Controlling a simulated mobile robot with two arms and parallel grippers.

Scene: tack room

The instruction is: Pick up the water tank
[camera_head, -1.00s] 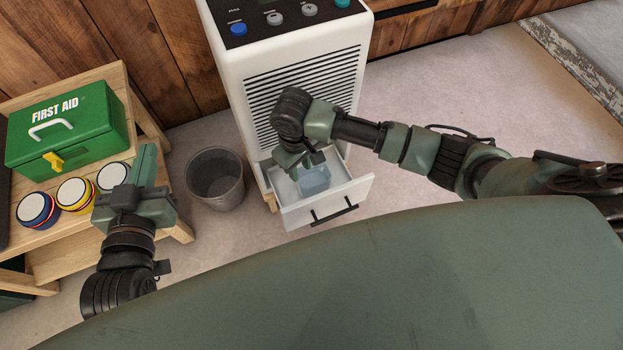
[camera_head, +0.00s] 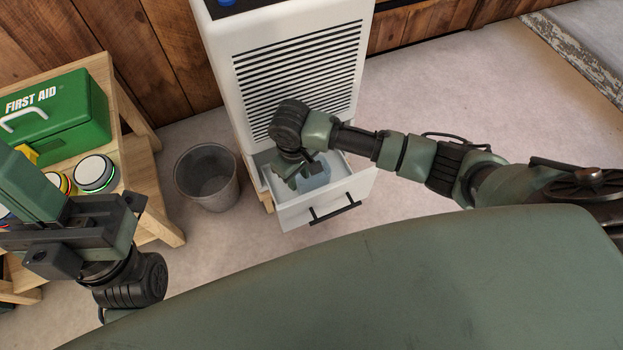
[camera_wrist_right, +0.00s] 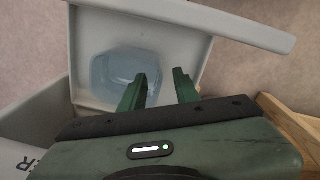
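The water tank (camera_head: 319,176) is a translucent pale blue container inside the open white drawer (camera_head: 298,211) of a white appliance. It also shows in the right wrist view (camera_wrist_right: 114,72), lying left of the fingers. My right gripper (camera_head: 300,178) is over the drawer, beside the tank and partly covering it in the head view. In the right wrist view my right gripper (camera_wrist_right: 160,82) is open, with nothing between its fingers. I cannot tell whether the left finger touches the tank. My left gripper (camera_head: 28,190) is raised at the left edge, and its finger gap is not clear.
The white appliance (camera_head: 300,75) stands against a wooden wall. A grey bin (camera_head: 208,178) is left of the drawer. A wooden stand (camera_head: 150,195) holds a green first aid box (camera_head: 75,125) and round canisters (camera_head: 95,172). The floor right of the appliance is clear.

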